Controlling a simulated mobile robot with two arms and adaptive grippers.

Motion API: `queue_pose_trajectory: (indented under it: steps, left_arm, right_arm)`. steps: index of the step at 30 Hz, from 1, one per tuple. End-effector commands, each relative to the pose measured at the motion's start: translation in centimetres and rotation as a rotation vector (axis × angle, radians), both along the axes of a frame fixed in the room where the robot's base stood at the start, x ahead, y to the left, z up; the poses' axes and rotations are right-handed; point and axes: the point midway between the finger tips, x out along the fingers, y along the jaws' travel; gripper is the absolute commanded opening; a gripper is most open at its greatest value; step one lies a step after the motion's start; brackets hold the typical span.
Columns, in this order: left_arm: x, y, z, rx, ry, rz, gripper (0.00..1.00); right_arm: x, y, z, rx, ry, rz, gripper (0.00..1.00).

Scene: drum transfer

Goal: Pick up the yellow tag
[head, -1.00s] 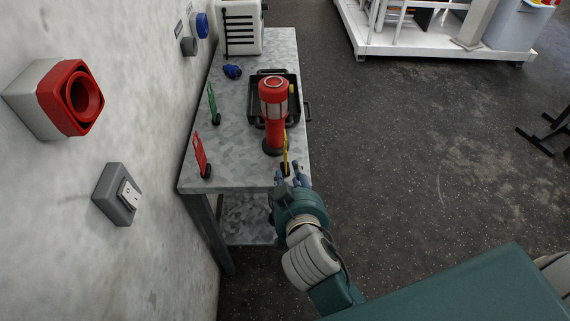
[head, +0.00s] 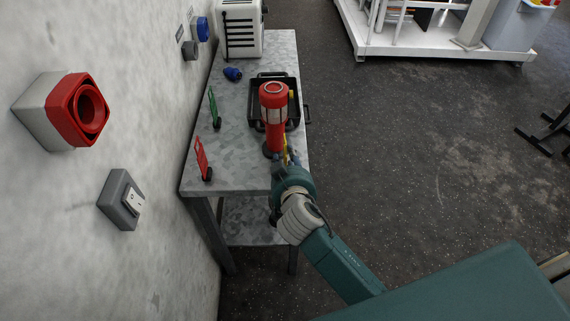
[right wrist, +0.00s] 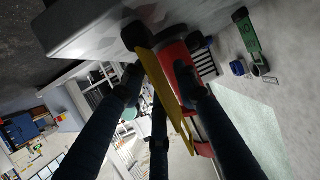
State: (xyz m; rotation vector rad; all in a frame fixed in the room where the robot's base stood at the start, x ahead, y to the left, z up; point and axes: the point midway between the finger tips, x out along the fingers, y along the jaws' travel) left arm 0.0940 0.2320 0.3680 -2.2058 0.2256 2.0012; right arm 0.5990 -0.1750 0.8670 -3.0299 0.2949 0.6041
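The yellow tag (head: 286,150) stands at the near right corner of the table, just in front of the red lantern-like cylinder (head: 274,110). My right gripper (head: 290,163) is at the tag and hides its lower part in the head view. In the right wrist view the yellow tag (right wrist: 163,83) slants up from its dark round foot (right wrist: 133,35). The dark fingers of my right gripper (right wrist: 160,90) lie apart on both sides of it, with one more in the middle. Contact with the tag cannot be told. My left gripper is out of view.
A red tag (head: 202,158) and a green tag (head: 214,108) stand along the table's wall side. A black tray (head: 262,84), a blue plug (head: 233,73) and a white box (head: 242,30) are farther back. The wall with its switch (head: 121,199) is at left; open floor at right.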

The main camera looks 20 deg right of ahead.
Motion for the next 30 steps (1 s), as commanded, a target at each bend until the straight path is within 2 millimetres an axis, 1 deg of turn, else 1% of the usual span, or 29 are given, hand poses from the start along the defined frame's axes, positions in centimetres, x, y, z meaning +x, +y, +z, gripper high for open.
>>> queue_pose_trajectory:
  steps: [3,5,6,8,23,28,30]
  left_arm:
    - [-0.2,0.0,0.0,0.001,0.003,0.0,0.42]
    - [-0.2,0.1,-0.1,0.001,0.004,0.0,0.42]
    - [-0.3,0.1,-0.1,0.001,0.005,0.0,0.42]
    - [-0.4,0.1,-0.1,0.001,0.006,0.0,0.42]
    - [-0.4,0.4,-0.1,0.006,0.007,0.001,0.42]
    - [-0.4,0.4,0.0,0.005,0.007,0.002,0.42]
    - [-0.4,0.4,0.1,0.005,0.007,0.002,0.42]
  right_arm:
    - [0.0,0.0,0.0,0.0,0.0,0.0,0.3]
    - [0.0,0.0,0.0,0.0,0.0,0.0,0.18]
    - [0.0,0.0,0.0,0.0,0.0,0.0,0.1]
    - [-0.1,0.0,0.0,0.0,0.0,0.001,0.0]
    - [0.0,0.0,0.2,0.001,-0.001,0.001,0.0]
    - [0.0,0.1,1.5,0.002,-0.002,-0.001,0.0]
    - [0.0,0.1,2.6,0.003,-0.006,-0.001,0.0]
